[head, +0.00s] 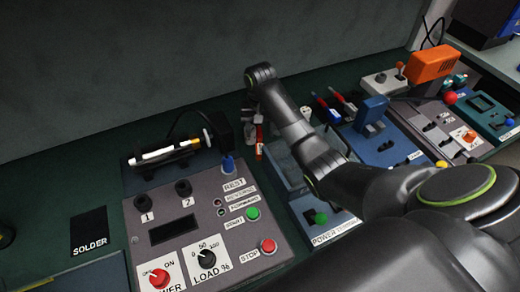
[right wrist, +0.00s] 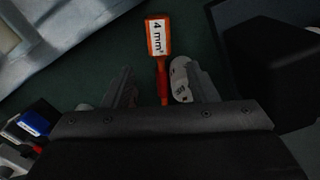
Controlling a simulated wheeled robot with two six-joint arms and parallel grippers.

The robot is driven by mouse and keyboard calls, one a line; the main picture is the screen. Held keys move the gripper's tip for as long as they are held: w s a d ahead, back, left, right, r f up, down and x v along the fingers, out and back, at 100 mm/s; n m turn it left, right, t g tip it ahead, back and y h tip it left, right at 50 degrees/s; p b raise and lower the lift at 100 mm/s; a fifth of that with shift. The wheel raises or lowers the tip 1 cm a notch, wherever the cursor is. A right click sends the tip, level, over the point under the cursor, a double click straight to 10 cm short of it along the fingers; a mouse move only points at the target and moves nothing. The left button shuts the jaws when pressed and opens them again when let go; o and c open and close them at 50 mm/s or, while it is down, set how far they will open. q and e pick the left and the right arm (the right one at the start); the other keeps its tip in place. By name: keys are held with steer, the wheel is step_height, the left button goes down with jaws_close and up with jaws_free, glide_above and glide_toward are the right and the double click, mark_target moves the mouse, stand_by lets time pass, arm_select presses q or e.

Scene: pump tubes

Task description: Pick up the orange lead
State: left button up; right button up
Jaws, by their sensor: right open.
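The orange lead (right wrist: 157,38) shows in the right wrist view with a white label reading "4 mm²". Its narrow red end (right wrist: 162,84) lies between the two fingers of my open right gripper (right wrist: 162,80), with gaps at the sides. In the head view a small red-orange piece, probably the same lead (head: 259,150), shows just below my right gripper (head: 254,122), whose jaws point down at the back of the bench. Contact with the bench cannot be made out. My left gripper is not in view.
A white oval tag (right wrist: 180,80) sits beside the right finger. A grey control panel (head: 180,215) with knobs and buttons stands front left, a black adapter (head: 222,130) close left of the gripper. Red-and-black leads (head: 328,110) lie to the right.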

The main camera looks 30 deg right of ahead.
mark_target(260, 145)
steer(key=shift+s+f, duration=0.2)
steer(key=shift+f, duration=0.35)
step_height(260, 145, down, 4)
steer(key=shift+s+a+f+p, duration=0.15)
steer(key=shift+f+p, duration=0.1)
steer(key=shift+p, duration=0.2)
jaws_close()
steer(key=shift+r, duration=0.1)
